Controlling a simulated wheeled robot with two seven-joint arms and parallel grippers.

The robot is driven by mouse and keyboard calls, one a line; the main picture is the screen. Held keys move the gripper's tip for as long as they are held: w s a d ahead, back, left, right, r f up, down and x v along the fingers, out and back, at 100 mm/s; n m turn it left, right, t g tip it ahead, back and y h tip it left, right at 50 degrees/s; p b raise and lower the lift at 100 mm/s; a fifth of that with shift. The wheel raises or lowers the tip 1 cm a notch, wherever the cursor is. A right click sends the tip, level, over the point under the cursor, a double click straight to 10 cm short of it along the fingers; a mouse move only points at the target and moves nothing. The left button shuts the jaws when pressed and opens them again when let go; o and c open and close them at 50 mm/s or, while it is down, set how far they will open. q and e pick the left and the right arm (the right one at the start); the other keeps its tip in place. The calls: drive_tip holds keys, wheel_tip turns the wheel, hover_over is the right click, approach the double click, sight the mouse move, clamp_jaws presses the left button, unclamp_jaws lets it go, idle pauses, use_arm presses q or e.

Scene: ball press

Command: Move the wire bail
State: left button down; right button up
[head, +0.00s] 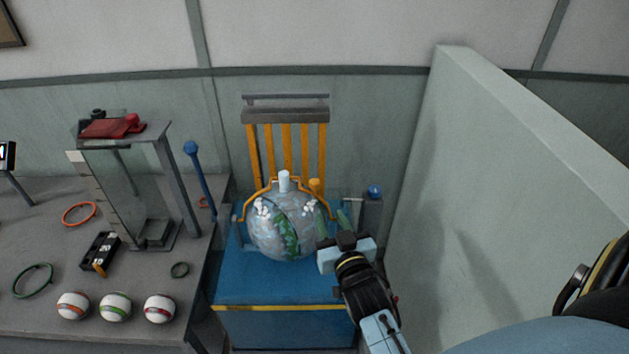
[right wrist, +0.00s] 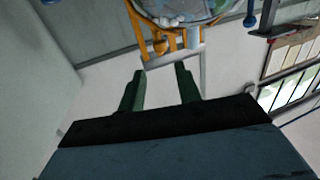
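The wire bail (head: 251,198) is a thin orange wire bent over the upper part of a mottled blue-grey ball (head: 265,235) with white and green patches. Its two sides come down at the left and right of the ball. My right gripper (head: 332,222) is at the ball's lower right, near the bail's right side, with green fingers apart. In the right wrist view the fingers (right wrist: 160,82) are spread with nothing between them. The ball (right wrist: 185,8) and orange parts lie beyond the fingertips. I cannot tell whether a finger touches the bail. My left gripper is not in view.
The ball sits on a blue stand (head: 270,287) with orange slats (head: 287,145) behind. A blue-knobbed grey post (head: 372,212) stands close to the right gripper. A pale partition (head: 500,200) rises at right. The grey table (head: 210,285) at left holds several balls, rings and a glass-sided frame.

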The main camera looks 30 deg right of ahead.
sight(316, 187)
drive_tip(key=x, duration=1.3)
drive_tip(key=shift+w+d+r, duration=0.15)
drive_tip(key=shift+w+r, duration=0.05)
drive_tip(key=shift+r, duration=0.05)
drive_tip(key=shift+c, duration=0.2)
clamp_jaws()
